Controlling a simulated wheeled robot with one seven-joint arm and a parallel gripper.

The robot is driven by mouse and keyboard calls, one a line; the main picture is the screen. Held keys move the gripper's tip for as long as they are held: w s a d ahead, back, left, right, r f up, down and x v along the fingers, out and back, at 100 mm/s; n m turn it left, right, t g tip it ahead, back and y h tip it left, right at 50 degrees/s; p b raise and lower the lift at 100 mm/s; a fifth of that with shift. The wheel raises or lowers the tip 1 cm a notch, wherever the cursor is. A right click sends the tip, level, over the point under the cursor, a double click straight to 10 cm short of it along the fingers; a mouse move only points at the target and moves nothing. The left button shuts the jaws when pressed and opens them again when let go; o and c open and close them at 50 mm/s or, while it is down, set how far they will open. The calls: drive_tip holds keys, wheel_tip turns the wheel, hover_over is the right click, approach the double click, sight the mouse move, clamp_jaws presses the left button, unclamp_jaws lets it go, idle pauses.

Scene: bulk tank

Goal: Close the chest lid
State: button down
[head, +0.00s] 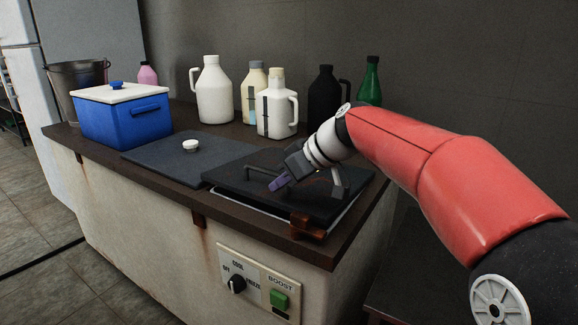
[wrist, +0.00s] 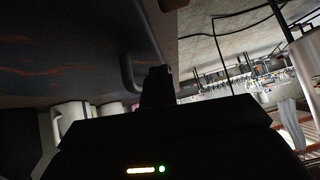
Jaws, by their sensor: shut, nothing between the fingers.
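The chest (head: 150,215) is a long, pale, rust-stained unit with a dark brown top. Its dark right-hand lid (head: 235,185) has a grey bar handle (head: 342,182), and a pale strip shows under its near edge. The wrist view shows my gripper (wrist: 157,84) near a dark, rust-streaked surface (wrist: 75,45).
A blue cooler with a white top (head: 122,120) stands at the left end. White jugs (head: 213,92), a dark jug (head: 324,95) and a green bottle (head: 371,82) stand along the back. A knob panel (head: 260,283) and a brown latch (head: 308,226) are on the front side.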

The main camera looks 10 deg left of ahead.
drive_tip(key=shift+s+f, duration=0.1)
drive_tip(key=shift+f, duration=0.55)
drive_tip(key=shift+f, duration=0.1)
